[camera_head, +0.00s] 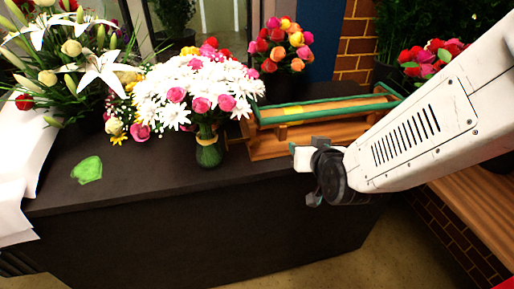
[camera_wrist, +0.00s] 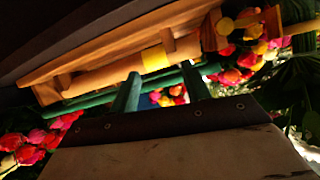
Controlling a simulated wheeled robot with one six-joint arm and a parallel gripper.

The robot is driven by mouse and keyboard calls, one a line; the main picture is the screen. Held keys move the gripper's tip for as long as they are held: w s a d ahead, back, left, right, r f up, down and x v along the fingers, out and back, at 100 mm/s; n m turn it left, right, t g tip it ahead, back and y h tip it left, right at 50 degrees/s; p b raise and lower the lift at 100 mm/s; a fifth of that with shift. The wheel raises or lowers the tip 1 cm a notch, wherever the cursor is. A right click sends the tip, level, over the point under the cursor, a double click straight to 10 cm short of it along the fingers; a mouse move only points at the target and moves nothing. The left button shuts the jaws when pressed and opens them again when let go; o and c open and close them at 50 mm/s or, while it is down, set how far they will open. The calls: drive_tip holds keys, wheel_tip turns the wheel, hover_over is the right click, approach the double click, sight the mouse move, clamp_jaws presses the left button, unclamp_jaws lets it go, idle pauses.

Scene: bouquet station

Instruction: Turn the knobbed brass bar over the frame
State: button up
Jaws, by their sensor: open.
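The wooden frame (camera_head: 283,148) stands on the dark counter, with green rails and a wooden roller that has a yellow band. In the wrist view the frame (camera_wrist: 85,68) runs across the upper left.
A bouquet of white daisies and pink roses (camera_head: 200,92) stands just left of the frame. Rose bunches (camera_head: 283,45) are behind it, and lilies (camera_head: 100,68) at the far left. A green leaf-like piece (camera_head: 87,169) lies on the counter (camera_head: 130,185), with bare room around it.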

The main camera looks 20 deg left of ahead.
sight(255, 144)
drive_tip(key=s+a+f+n+t+y, duration=0.25)
drive_tip(key=s+a+f+t, duration=0.2)
drive_tip(key=a, duration=0.45)
drive_tip(key=shift+m+g+y, duration=0.25)
drive_tip(key=shift+g+y, duration=0.2)
drive_tip(key=x, duration=0.6)
drive_tip(key=shift+w+a+r, duration=0.15)
drive_tip(key=shift+a, duration=0.3)
